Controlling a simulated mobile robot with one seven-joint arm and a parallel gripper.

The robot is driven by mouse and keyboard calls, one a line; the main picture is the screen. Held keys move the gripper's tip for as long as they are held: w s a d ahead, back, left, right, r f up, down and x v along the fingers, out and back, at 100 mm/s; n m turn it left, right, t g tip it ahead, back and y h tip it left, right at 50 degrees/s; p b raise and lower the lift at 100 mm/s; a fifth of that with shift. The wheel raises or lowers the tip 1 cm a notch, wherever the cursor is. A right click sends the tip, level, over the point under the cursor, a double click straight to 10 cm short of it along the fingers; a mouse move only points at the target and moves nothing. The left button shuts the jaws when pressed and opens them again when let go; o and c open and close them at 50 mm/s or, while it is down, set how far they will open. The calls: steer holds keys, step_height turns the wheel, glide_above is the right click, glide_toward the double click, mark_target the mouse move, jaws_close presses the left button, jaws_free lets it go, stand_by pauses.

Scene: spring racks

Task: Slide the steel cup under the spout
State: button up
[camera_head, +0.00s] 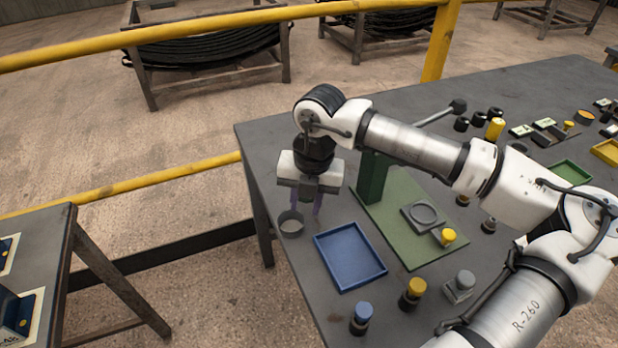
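The steel cup (291,222) is a small grey round cup standing upright near the left edge of the dark table. My arm covers the area where a spout could be.
A blue tray (350,256) lies in front of the cup and the base. A yellow-topped knob (447,237) is by the pad. Blue-, yellow- and grey-topped pieces (361,317) stand at the front. Yellow railings (205,169) run beyond the table. Bare table lies around the cup.

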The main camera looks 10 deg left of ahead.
mark_target(303, 217)
steer(key=shift+a+f, duration=0.15)
steer(key=shift+f, duration=1.1)
steer(key=shift+a+f, duration=0.15)
steer(key=shift+f, duration=1.1)
steer(key=shift+c, duration=0.5)
jaws_close()
